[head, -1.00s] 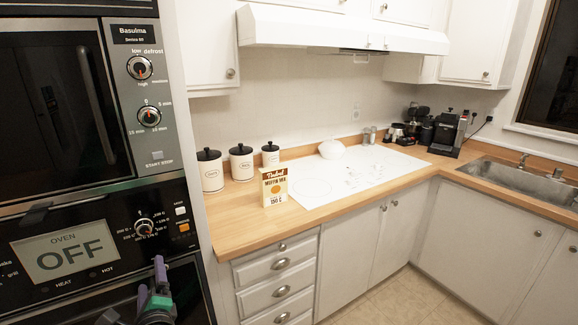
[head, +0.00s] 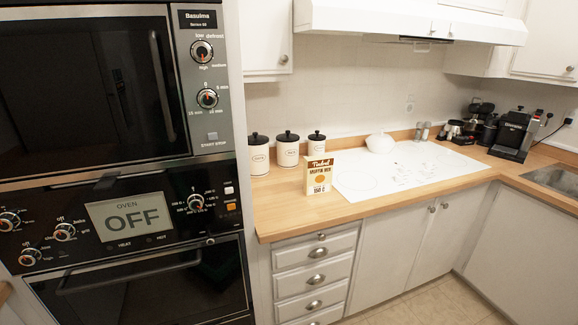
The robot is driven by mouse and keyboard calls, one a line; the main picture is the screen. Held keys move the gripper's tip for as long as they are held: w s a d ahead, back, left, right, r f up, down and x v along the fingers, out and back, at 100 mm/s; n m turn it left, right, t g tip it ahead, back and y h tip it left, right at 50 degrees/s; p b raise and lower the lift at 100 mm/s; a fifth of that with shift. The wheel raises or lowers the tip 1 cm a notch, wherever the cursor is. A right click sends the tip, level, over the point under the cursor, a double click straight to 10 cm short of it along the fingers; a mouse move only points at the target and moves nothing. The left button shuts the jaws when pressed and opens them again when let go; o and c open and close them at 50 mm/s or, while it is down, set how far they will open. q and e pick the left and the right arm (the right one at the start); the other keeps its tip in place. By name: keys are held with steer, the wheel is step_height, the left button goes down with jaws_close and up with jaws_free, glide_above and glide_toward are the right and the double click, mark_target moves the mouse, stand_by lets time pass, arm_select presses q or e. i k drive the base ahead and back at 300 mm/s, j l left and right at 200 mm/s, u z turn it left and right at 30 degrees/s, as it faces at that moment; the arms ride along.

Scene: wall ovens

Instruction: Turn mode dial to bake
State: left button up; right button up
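The wall oven's black control panel (head: 150,208) is at the lower left of the head view. Its display (head: 130,217) reads "OVEN OFF". Left of the display are three silver dials: an upper-left dial (head: 10,221), a dial beside the display (head: 64,231) and a lower dial (head: 30,257). The dial beside the display has "off" above it; its other labels are too small to read surely, so I cannot tell for certain which is the mode dial. A temperature dial (head: 195,202) with numbers is right of the display. Neither of my grippers is in view.
A microwave (head: 187,85) with two dials is above the panel. The oven door handle (head: 130,275) juts out below it. A counter (head: 275,215) with canisters (head: 288,152) and a muffin mix box (head: 320,173) is to the right. Floor shows at lower right.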

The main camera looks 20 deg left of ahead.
mark_target(64, 231)
steer(key=u, duration=1.55)
